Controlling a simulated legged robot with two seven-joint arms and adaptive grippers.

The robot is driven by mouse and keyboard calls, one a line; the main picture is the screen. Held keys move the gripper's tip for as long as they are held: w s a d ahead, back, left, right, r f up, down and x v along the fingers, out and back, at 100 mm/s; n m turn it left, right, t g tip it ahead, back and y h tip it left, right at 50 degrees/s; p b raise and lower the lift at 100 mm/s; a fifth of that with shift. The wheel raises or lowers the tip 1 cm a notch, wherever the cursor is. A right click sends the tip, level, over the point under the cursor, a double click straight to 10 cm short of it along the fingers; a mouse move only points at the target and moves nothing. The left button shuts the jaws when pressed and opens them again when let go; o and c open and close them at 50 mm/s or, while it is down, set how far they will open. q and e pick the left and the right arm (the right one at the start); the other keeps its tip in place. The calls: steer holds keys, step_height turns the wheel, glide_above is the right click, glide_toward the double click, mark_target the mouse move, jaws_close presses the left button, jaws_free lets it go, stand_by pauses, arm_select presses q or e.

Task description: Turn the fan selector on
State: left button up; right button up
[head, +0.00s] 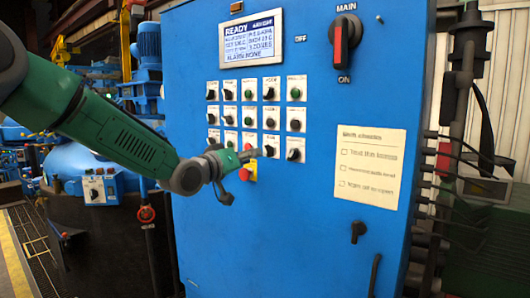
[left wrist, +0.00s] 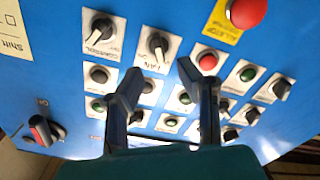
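The fan selector (left wrist: 158,46) is a black rotary knob on a white plate labelled FAN, in the left wrist view. In the head view it is in the bottom row of the blue panel (head: 271,146), just beyond a fingertip. My left gripper (left wrist: 160,77) is open and empty, its two fingers pointing at the panel. In the left wrist view the knob lies ahead, roughly between the fingertips, and appears apart from them. In the head view the left gripper (head: 242,174) is in front of the lower button rows and partly covers them. My right gripper is not in view.
The CONTROL knob (left wrist: 100,29) is beside the fan selector. A red button (left wrist: 207,62) and a red emergency stop (left wrist: 247,10) on yellow are close by. The main switch (head: 343,42), display (head: 252,40) and paper checklist (head: 370,168) are elsewhere on the panel. Pipes crowd the right.

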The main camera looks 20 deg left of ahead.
mark_target(266, 153)
arm_select(q)
steer(key=p+x, duration=0.1)
steer(key=x, duration=0.5)
steer(key=shift+w+d, duration=0.15)
steer(key=shift+w, duration=0.2)
jaws_close()
